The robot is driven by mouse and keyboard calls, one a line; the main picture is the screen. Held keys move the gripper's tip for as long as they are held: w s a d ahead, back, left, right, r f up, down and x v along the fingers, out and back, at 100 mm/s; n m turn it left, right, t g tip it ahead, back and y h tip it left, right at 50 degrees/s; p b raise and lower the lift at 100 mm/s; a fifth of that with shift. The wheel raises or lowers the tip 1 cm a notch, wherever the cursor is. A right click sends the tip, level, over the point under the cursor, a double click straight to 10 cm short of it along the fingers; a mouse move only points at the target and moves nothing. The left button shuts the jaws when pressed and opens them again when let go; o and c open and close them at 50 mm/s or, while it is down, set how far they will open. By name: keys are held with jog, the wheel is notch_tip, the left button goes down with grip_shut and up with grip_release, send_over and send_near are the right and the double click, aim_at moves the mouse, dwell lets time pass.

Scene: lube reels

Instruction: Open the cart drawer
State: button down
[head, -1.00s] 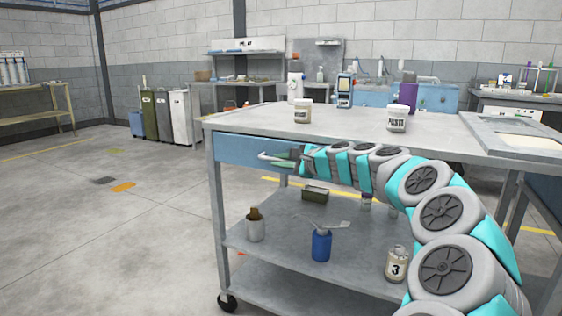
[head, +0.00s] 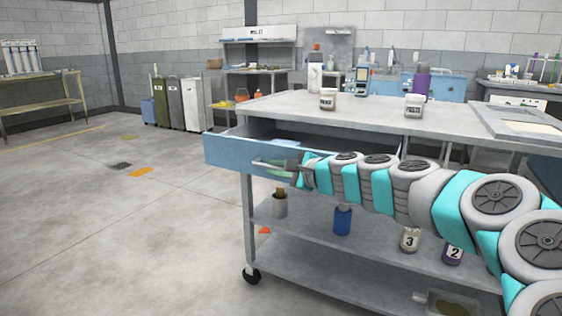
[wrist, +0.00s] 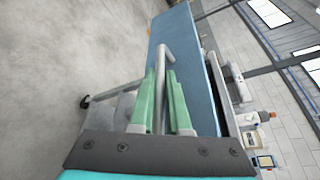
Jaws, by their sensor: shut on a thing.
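The cart (head: 330,262) has a blue drawer (head: 222,152) under its grey top. The drawer stands pulled out, with a dark gap showing above its front panel. Its bar handle (head: 268,163) is on the front panel. My gripper (head: 284,167) is at the handle, shut on it. In the wrist view the green fingers (wrist: 162,95) lie on both sides of the grey handle (wrist: 164,62), and the blue drawer front (wrist: 190,60) is right behind it. The inside of the drawer is mostly hidden in the head view.
Cans and a blue bottle (head: 343,220) stand on the lower shelf. Open floor (head: 110,220) lies left of the cart. Bins (head: 177,105) stand at the back.

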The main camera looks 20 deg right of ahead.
jog(key=s+a, duration=0.4)
jog(key=a, duration=0.2)
jog(key=shift+s, duration=0.35)
jog(key=c, duration=0.9)
grip_release()
jog(key=shift+b+v, duration=0.35)
jog(key=shift+v, duration=3.55)
